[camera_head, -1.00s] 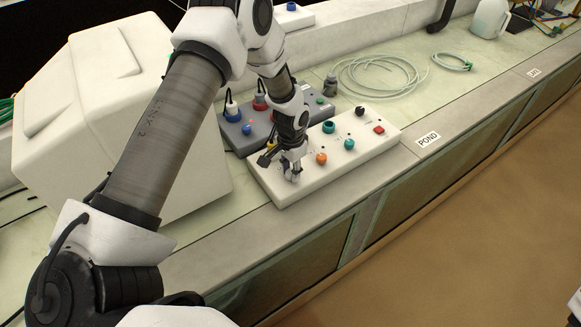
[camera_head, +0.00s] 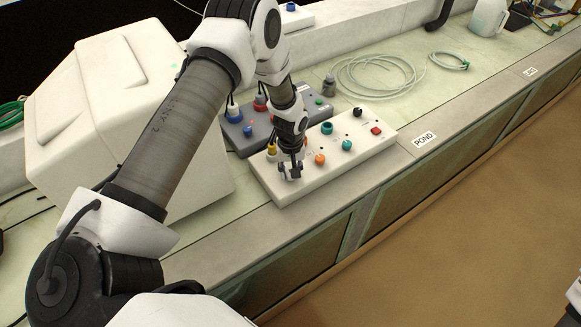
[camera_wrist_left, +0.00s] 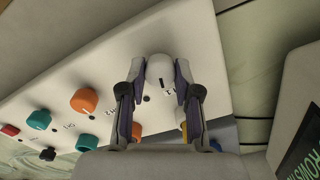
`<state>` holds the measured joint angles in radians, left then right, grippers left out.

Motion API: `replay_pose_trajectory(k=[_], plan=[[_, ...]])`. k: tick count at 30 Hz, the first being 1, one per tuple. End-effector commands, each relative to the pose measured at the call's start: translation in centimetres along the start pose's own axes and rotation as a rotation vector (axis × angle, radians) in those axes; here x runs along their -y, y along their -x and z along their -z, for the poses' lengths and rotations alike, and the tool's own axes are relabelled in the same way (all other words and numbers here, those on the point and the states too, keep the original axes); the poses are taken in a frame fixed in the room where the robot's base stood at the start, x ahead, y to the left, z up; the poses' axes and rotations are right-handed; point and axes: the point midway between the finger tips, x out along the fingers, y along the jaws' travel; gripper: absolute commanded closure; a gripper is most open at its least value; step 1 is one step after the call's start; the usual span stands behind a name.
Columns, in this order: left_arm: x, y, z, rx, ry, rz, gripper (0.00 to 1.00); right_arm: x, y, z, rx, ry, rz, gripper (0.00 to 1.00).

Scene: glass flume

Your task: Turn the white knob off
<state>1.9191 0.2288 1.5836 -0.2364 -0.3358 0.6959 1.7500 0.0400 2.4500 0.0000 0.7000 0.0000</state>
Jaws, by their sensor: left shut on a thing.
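The white knob (camera_wrist_left: 160,71) shows in the left wrist view on a white control panel (camera_wrist_left: 85,68), with a dark mark on its face. My left gripper (camera_head: 290,174) is over the near left end of the panel (camera_head: 345,165) in the head view. In the wrist view its two fingers stand on either side of the knob, shut on it. In the head view the gripper hides the knob.
Orange (camera_head: 320,159) and teal (camera_head: 327,128) knobs and a red button (camera_head: 376,130) are on the same panel. A grey panel (camera_head: 237,140) lies behind it. A large white housing (camera_head: 110,120) stands left. Coiled hose (camera_head: 375,78) lies behind right.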

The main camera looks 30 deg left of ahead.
Motion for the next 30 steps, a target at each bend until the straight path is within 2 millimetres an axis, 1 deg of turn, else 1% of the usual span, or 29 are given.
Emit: replay_pose_trajectory(k=[1, 6, 12, 18, 29, 30], plan=[[0.1, 0.0, -0.1, 0.003, 0.034, 0.002, 1.00, 0.0, 0.4, 0.0, 0.000, 0.000, 0.000, 0.60], [0.1, 0.0, -0.1, 0.003, 0.140, 0.003, 1.00, 0.0, 1.0, 0.0, 0.000, 0.000, 0.000, 0.60], [0.1, -0.1, -0.1, 0.003, 0.215, 0.003, 1.00, 0.0, 1.4, 0.0, 0.000, 0.000, 0.000, 0.60], [0.1, -0.2, -0.1, 0.003, 0.244, 0.003, 1.00, 0.0, 1.5, 0.0, 0.000, 0.000, 0.000, 0.60], [0.1, -0.2, -0.1, 0.003, 0.246, 0.003, 1.00, 0.0, 1.5, 0.0, 0.000, 0.000, 0.000, 0.60], [0.1, -0.2, -0.1, 0.003, 0.246, 0.003, 0.54, 0.0, 1.5, 0.0, 0.000, 0.000, 0.000, 0.60]])
